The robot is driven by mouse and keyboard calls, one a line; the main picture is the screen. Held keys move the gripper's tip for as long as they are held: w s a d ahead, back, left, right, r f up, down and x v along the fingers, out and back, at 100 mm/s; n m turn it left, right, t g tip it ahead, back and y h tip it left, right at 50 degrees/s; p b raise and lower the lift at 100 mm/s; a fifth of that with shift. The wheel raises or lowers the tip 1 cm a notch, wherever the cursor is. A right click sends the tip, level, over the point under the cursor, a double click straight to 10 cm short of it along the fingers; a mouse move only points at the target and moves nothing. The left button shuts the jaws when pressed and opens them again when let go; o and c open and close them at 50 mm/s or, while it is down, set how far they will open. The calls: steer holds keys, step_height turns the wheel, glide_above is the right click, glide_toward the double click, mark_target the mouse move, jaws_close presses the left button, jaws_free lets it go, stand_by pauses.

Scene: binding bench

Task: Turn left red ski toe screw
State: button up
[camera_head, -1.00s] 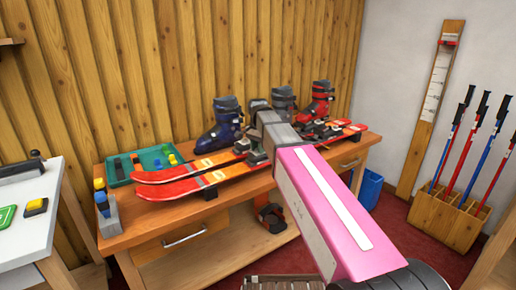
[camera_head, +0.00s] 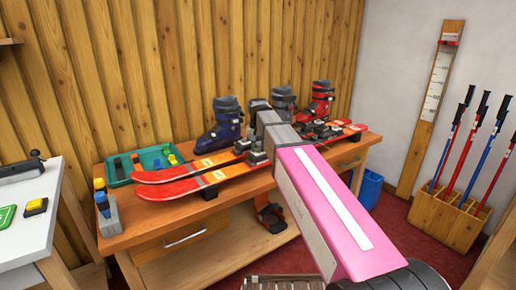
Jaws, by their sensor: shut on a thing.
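Two red-orange skis lie side by side on the wooden bench, their tips to the left. The nearer ski (camera_head: 180,189) and the farther ski (camera_head: 163,176) carry dark grey bindings near the middle. A binding part (camera_head: 257,157) shows just left of my arm. My gripper (camera_head: 268,119) is at the end of my pink arm, over the bindings. Its grey body shows, but its fingertips are hidden behind the wrist. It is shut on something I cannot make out. The toe screws are too small or hidden to see.
A blue boot (camera_head: 222,125), a grey boot (camera_head: 284,98) and a red boot (camera_head: 319,100) stand behind the skis. A green tray (camera_head: 127,177) and a grey tool holder (camera_head: 109,218) sit at the bench's left. A pole rack (camera_head: 447,218) stands at right.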

mark_target(258, 149)
steer(key=shift+n, duration=1.9)
steer(key=o, duration=0.9)
steer(key=shift+o, duration=0.2)
steer(key=shift+r, duration=0.15)
step_height(258, 149, up, 11)
steer(key=shift+f, duration=0.2)
